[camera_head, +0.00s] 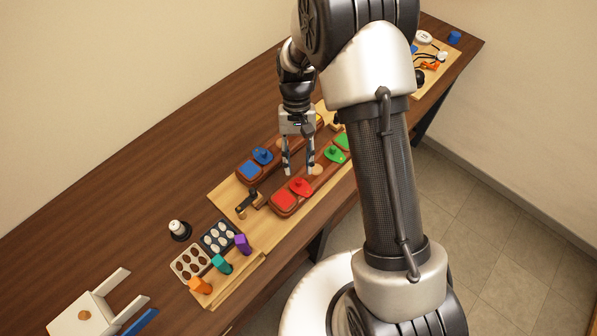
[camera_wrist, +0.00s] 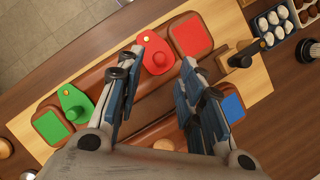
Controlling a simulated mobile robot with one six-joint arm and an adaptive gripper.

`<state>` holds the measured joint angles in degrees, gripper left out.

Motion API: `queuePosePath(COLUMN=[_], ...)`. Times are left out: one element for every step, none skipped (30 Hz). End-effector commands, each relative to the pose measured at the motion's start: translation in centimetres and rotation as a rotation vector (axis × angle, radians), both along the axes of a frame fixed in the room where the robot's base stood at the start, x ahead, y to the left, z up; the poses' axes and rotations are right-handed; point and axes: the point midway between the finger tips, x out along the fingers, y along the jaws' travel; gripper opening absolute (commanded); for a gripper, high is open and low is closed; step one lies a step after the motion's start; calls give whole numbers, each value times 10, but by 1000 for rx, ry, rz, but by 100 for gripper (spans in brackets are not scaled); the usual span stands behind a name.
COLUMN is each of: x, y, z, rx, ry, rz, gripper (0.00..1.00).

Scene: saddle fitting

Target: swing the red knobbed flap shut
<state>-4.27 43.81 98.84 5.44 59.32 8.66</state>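The red knobbed flap (camera_head: 301,188) is a rounded red plate with a round red knob. It lies beside the red square (camera_head: 284,200), which is uncovered, on a brown wooden bar. In the wrist view the red flap (camera_wrist: 154,50) shows a yellow dot near its upper end, and the red square (camera_wrist: 191,35) is to its right. My gripper (camera_head: 299,173) points down near the flap, just behind it in the head view. In the wrist view my gripper (camera_wrist: 164,62) has its fingers wide apart with nothing between them. Its left fingertip overlaps the flap's edge in the picture; contact cannot be told.
A green flap (camera_wrist: 75,102) and green square (camera_wrist: 52,127) are on the same bar. A blue flap (camera_head: 263,155) and blue square (camera_head: 249,169) are on the parallel bar. A black-handled latch (camera_head: 246,204) stands at the board's left. Egg trays (camera_head: 218,237) stand beyond.

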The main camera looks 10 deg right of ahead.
Motion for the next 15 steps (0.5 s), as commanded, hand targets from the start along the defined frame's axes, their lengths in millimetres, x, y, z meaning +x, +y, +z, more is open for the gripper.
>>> queuePosePath(x=[5,8,11,13,15,17,19,20,22,23,24,24,25,25,25], y=[-1,-1,-2,-2,-2,-3,-3,-3,-3,-3,-3,-4,-4,-4,-4], z=[12,17,25,30,35,41,45,49,53,55,58,60,61,62,63], rx=[0,0,0,0,0,0,0,0,0,0,0,0,0,0,1], ry=[-4,-5,-5,-4,-4,-2,-3,-2,-2,-1,0,0,-1,0,0], rz=[-1,-1,-1,-1,-1,-1,-2,-1,-2,-2,-2,-2,-2,-2,-1], gripper=[35,35,35,35,35,35,35,35,35,35,35,35,35,35,35])
